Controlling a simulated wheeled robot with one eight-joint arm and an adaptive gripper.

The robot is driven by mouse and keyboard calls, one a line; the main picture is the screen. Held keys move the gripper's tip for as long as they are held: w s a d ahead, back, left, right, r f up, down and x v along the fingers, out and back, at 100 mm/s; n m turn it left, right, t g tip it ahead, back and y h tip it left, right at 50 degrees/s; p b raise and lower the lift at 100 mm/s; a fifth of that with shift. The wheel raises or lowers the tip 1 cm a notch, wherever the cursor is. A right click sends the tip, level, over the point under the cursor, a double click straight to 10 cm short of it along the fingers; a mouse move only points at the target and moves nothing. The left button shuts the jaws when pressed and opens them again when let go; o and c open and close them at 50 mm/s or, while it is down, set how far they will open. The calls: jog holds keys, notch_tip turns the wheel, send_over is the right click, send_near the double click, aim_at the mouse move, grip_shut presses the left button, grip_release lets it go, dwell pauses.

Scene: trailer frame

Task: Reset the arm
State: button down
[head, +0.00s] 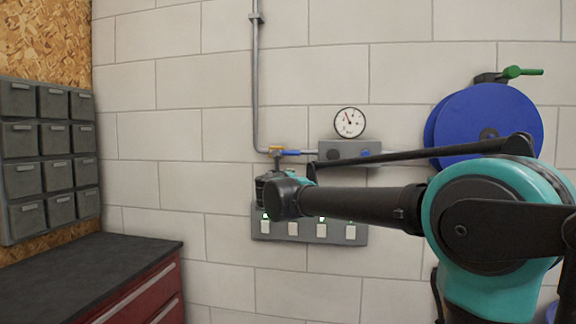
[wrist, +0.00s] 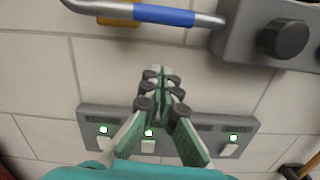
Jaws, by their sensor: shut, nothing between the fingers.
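My gripper (wrist: 160,75) is in the middle of the wrist view, its green-sided fingers together at the tips with nothing between them. It points toward the block wall. In the head view my arm stretches left from the teal joint at the right, and its end is in front of the grey switch panel. My fingers are hidden in the head view. The grey switch panel (head: 306,238) has several white switches. In the wrist view the panel (wrist: 243,128) is behind my fingers, with green lights showing above its switches.
A pipe with a blue-handled valve (head: 288,152) runs to a grey regulator box (head: 347,152) under a round gauge (head: 349,122). A blue reel (head: 485,125) hangs at the right. Grey bins (head: 40,150) and a red cabinet (head: 140,300) with a dark top are at the left.

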jog(key=v, duration=0.8)
jog(key=s+d+f+m+g+h, duration=0.1)
jog(key=s+d+f+m+g, duration=0.3)
jog(key=d+f+m, duration=0.7)
jog(key=s+d+f+m+g+h, duration=0.1)
jog(key=s+d+f+m+g, duration=0.35)
jog(key=d+f, duration=0.75)
jog(key=s+a+f+m+g+y, duration=0.1)
jog(key=s+f+m+g+y, duration=0.1)
jog(key=s+f+m, duration=0.6)
jog(key=s+a+f+m+g+y, duration=0.1)
jog(key=s+f+m+g+y, duration=0.2)
jog(key=s+f+m, duration=0.6)
jog(key=s+f, duration=0.4)
jog(key=f, duration=0.6)
jog(key=shift+a+y, duration=0.3)
jog(key=shift+y, duration=0.1)
